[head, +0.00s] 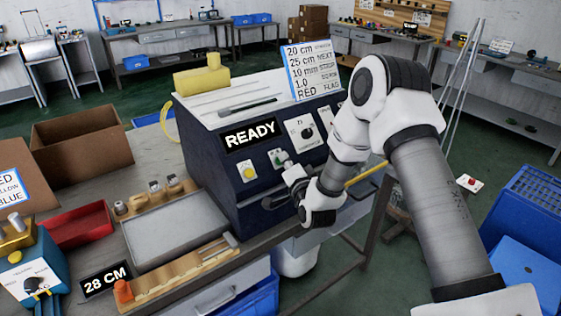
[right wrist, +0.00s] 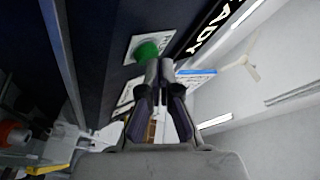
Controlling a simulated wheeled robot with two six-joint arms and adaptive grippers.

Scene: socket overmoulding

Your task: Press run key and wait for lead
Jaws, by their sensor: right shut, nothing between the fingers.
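The dark blue machine (head: 215,160) stands on the bench, its display (head: 249,135) reading READY. The green key (head: 281,156) sits on a white plate on its front; it also shows in the right wrist view (right wrist: 147,50). A yellow button (head: 248,173) is to its left. My right gripper (head: 287,169) is shut and empty, right in front of the green key. In the right wrist view its fingertips (right wrist: 160,67) lie close beside the key; I cannot tell whether they touch. A thin yellow strip (head: 367,174) shows right of the machine, partly behind my arm. My left gripper is out of view.
A grey tray (head: 178,232), a wooden rack (head: 185,272) and a 28 CM sign (head: 105,281) lie in front of the machine. A red bin (head: 80,226) and a cardboard box (head: 82,145) are at left. A settings card (head: 313,70) stands on the machine.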

